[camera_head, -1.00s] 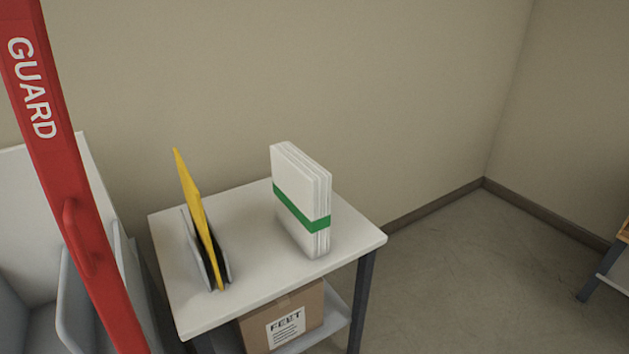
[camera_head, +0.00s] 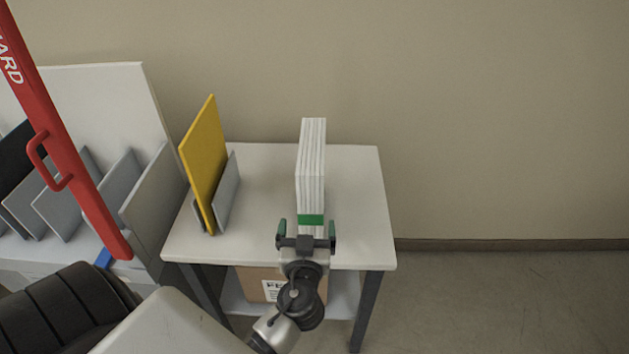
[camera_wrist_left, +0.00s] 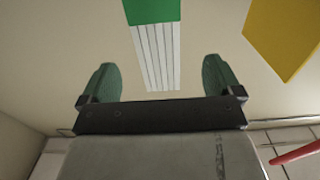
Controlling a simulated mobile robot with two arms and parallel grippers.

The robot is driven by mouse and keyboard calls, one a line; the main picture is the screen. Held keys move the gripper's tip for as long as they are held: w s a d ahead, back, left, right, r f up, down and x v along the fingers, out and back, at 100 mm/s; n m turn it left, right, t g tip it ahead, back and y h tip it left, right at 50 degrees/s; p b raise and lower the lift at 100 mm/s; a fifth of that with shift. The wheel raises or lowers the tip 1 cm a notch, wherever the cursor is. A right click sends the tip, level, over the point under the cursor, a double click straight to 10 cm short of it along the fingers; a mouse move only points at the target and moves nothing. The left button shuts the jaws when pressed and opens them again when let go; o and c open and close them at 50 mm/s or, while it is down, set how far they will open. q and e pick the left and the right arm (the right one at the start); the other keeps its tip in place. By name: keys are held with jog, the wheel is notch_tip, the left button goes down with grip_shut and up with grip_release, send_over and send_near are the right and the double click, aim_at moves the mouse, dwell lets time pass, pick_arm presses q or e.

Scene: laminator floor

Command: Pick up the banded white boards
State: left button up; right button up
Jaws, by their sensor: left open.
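The banded white boards (camera_head: 311,165) stand upright on edge as a stack on the white table, with a green band (camera_head: 311,220) around them. My left gripper (camera_head: 307,233) is open at the near end of the stack, its green-padded fingers spread to either side in the head view. In the left wrist view the boards (camera_wrist_left: 157,55) and the band (camera_wrist_left: 151,11) show ahead, between the lines of the two open fingers (camera_wrist_left: 161,80). Nothing is held. The lower near part of the stack is hidden by the gripper in the head view. My right gripper is not in view.
The white table (camera_head: 358,195) has free room right of the boards. A yellow board (camera_head: 204,155) stands in a grey holder to the left, also visible in the left wrist view (camera_wrist_left: 285,35). A red guard bar (camera_head: 62,125) and grey panels are further left. A carton (camera_head: 252,284) sits below.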

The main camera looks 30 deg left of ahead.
aim_at(308, 204)
pick_arm(q)
jog(key=x, duration=0.1)
jog(key=p+x, duration=0.1)
jog(key=x, duration=0.2)
jog(key=shift+a+r, duration=0.3)
jog(key=shift+a, duration=0.05)
jog(key=shift+w+a+f+p, duration=0.1)
jog(key=shift+w+a+p, duration=0.05)
jog(key=shift+w+p, duration=0.2)
jog(key=shift+w+a+p, duration=0.1)
jog(key=shift+w+p, duration=0.3)
jog(key=shift+w, duration=0.15)
jog(key=p+x, duration=0.1)
jog(key=x, duration=0.2)
jog(key=shift+w+p, duration=0.25)
jog(key=shift+p, duration=0.15)
jog(key=shift+w+a, duration=0.2)
jog(key=shift+w, duration=0.25)
jog(key=c, duration=1.3)
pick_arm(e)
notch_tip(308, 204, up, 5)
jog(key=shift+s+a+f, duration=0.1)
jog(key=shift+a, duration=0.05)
